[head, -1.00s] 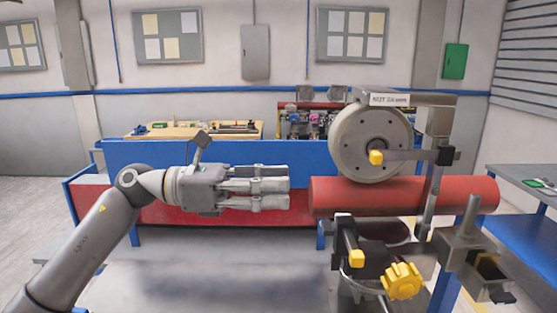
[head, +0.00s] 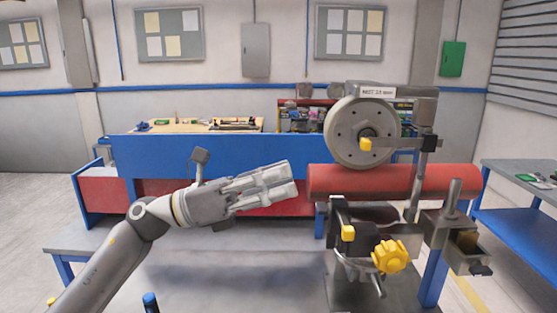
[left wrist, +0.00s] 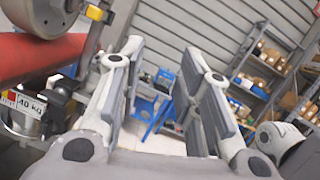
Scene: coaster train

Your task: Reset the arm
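My left arm comes in from the left in the head view. Its gripper (head: 292,179) has its fingers pointing right and slightly up, just left of the red cylinder's (head: 390,182) near end. In the left wrist view the two fingers of the gripper (left wrist: 163,55) stand wide apart with nothing between them. The red cylinder also shows at the left of that view (left wrist: 30,58), outside the fingers. My right gripper is in neither view.
A grey wheel (head: 362,132) stands above the cylinder in a metal fixture with a yellow knob (head: 389,256) below. A blue bench panel (head: 220,154) stands behind. In the wrist view, shelves (left wrist: 262,62) with boxes stand farther off. The grey table's (head: 225,270) front is mostly clear.

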